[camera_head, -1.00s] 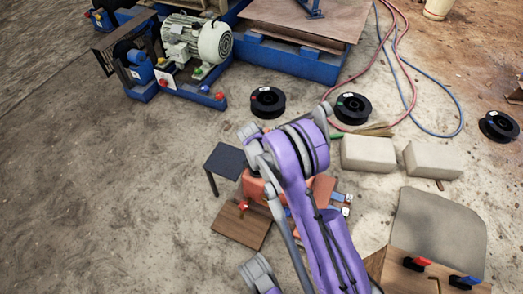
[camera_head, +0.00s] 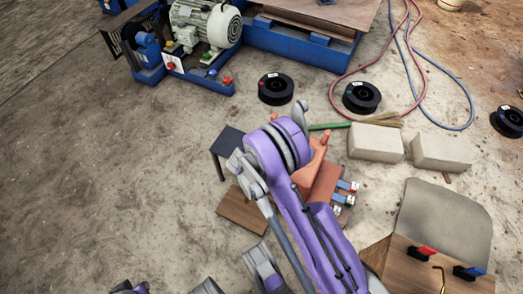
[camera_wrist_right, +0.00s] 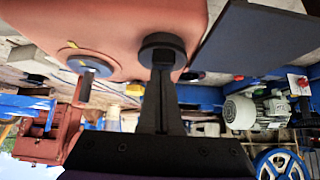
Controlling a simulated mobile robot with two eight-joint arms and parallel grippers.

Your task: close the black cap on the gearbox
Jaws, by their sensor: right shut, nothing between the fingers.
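The orange-red gearbox (camera_wrist_right: 115,25) fills the top of the right wrist view. A round black part, apparently the cap (camera_wrist_right: 162,42), is on its near face. My right gripper (camera_wrist_right: 163,70) is shut and empty. Its black fingertips overlap the lower edge of the black part in the picture; I cannot tell whether they touch it. Whether the cap is fully closed is also unclear. In the head view my purple arm hides most of the gearbox (camera_head: 319,148) and its gripper.
A dark small table (camera_head: 228,142) and a wooden board (camera_head: 242,210) stand left of my arm. Pale blocks (camera_head: 376,142) and black spools (camera_head: 275,88) lie beyond. A motor (camera_head: 208,25) stands at the back. The floor at left is clear.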

